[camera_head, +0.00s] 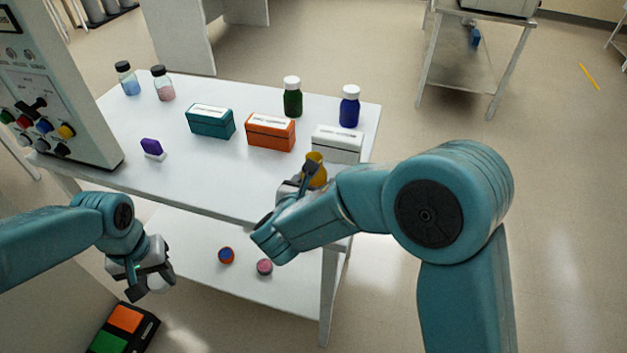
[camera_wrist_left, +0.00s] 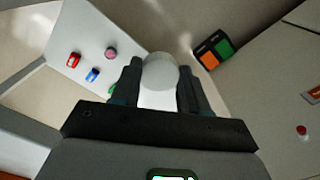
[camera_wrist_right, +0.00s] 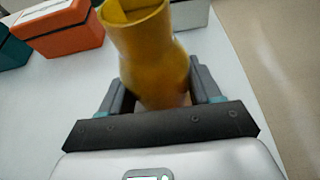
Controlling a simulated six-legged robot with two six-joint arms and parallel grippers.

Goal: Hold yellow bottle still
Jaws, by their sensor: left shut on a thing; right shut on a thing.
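The yellow bottle (camera_head: 316,170) stands at the front right of the white table, uncapped, its open mouth facing up. My right gripper (camera_head: 303,180) is shut on its lower body. In the right wrist view the yellow bottle (camera_wrist_right: 150,55) sits between both fingers, its rim open. My left gripper (camera_head: 148,278) hangs in front of the table, left of the lower shelf. In the left wrist view it is shut on a round white cap-like piece (camera_wrist_left: 160,73). The bottle's base is hidden by the gripper.
A white box (camera_head: 337,147), an orange box (camera_head: 270,132) and a teal box (camera_head: 210,122) stand behind the bottle. Green (camera_head: 292,98) and blue (camera_head: 349,108) bottles stand farther back. A control panel (camera_head: 60,95) stands left.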

